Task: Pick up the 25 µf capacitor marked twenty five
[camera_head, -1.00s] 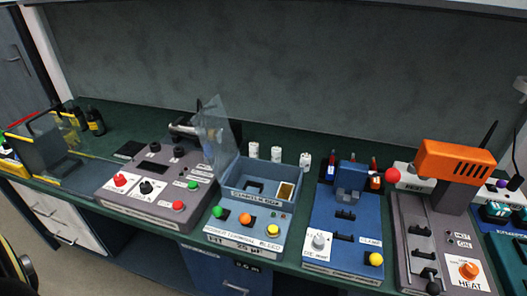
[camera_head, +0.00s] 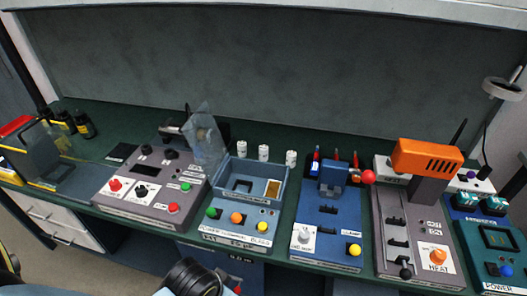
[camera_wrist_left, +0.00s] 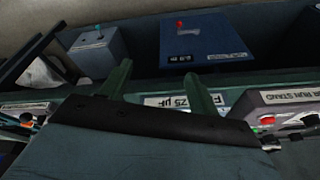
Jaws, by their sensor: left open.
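Three small white cylinders stand upright in a row on the green bench behind the blue tray station: a left one (camera_head: 241,149), a middle one (camera_head: 264,152) and a right one (camera_head: 291,158). They look like the capacitors, but their markings are too small to read. My left gripper (camera_wrist_left: 160,88) is open in the left wrist view, its two green fingers spread with nothing held between them. That view shows a "25 µF" label (camera_wrist_left: 178,101) on a front edge beyond the fingers, and no capacitor.
The blue tray station (camera_head: 247,205) has its clear lid raised (camera_head: 205,140). A grey button station (camera_head: 150,190) stands left, a blue clamp station (camera_head: 328,225) and an orange heat unit (camera_head: 427,156) right. The bench behind the three cylinders looks clear up to the grey wall.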

